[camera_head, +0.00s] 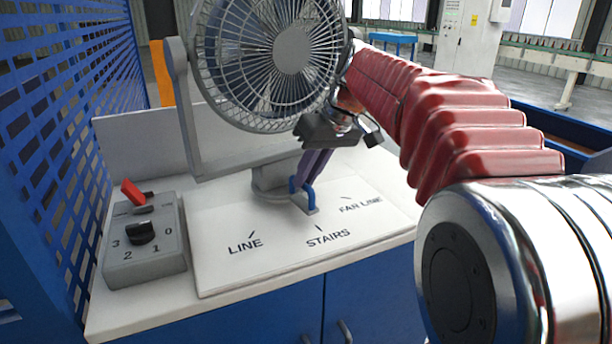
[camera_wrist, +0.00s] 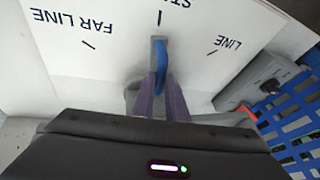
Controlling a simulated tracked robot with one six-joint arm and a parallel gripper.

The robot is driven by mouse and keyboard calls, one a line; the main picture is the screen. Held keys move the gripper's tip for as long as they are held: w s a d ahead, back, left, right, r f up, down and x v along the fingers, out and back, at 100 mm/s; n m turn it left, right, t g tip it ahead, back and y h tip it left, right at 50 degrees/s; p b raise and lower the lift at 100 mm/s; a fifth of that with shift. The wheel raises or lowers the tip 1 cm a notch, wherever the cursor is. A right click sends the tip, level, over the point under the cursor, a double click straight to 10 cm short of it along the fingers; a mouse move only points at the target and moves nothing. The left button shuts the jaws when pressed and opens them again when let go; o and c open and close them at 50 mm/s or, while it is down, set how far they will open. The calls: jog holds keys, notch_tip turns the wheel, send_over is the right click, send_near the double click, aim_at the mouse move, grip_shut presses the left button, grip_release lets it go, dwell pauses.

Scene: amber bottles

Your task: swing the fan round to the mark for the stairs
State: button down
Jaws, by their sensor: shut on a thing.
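The grey fan (camera_head: 252,100) stands in its bracket on a round base on the white board (camera_head: 225,255). A grey pointer tab with a blue handle (camera_head: 310,199) sticks out from the base. My gripper (camera_head: 306,180) has its purple fingers shut on the blue handle, which also shows in the wrist view (camera_wrist: 160,62). The tab's tip lies just short of the STAIRS mark (camera_head: 318,228) and looks roughly in line with it in the wrist view (camera_wrist: 160,17). The LINE mark (camera_head: 251,234) and FAR LINE mark (camera_head: 346,197) lie to either side.
A grey control box (camera_head: 145,255) with a black dial (camera_head: 141,232) and a red switch (camera_head: 132,191) sits on the bench left of the board. A blue perforated panel (camera_head: 60,120) bounds the left side. The board's front part is clear.

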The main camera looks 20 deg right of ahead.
jog(key=c, duration=1.8)
grip_release()
jog(key=shift+o, duration=0.2)
jog(key=v, duration=1.3)
jog(key=shift+s+d+r, duration=0.15)
jog(key=shift+d+r, duration=0.05)
jog(key=shift+r, duration=0.1)
jog(key=s+a+f+m+t+h, duration=0.1)
jog(key=s+a+f, duration=0.3)
jog(key=s+f, duration=0.6)
jog(key=s+a+f+m+h, duration=0.1)
jog(key=s+a+f, duration=0.3)
jog(key=s+f, duration=0.7)
notch_tip(320, 180, down, 5)
jog(key=shift+r+m+t+h, duration=0.15)
jog(key=shift+m+t+h, duration=0.25)
jog(key=shift+h, duration=0.2)
